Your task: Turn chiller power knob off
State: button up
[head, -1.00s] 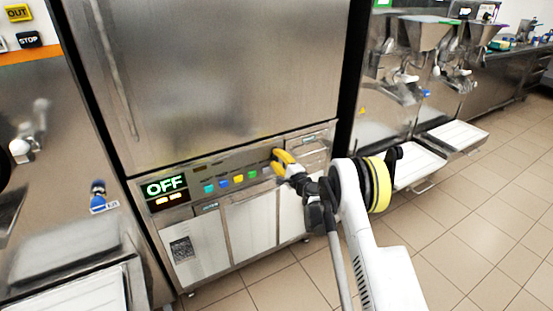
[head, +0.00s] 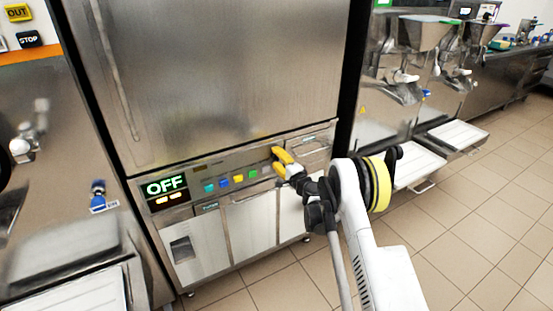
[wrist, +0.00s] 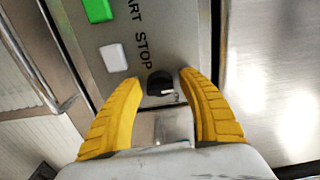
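The chiller power knob (wrist: 160,84) is a small black round knob with a white pointer mark, on the steel panel in the wrist view. My gripper (wrist: 159,79) has two yellow fingers, spread apart on either side of the knob. In the head view my gripper (head: 282,157) is at the right end of the chiller's control panel (head: 215,172) and hides the knob. The display (head: 164,186) at the panel's left end reads OFF.
Coloured buttons (head: 238,178) line the panel left of my gripper. White (wrist: 113,57) and green (wrist: 97,9) buttons sit near the knob in the wrist view. Machines with white trays (head: 458,134) stand at the right. Tiled floor (head: 480,205) is clear in front.

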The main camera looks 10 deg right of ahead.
jog(key=shift+s, duration=0.1)
jog(key=v, duration=1.1)
jog(key=shift+s, duration=0.35)
jog(key=shift+d, duration=0.15)
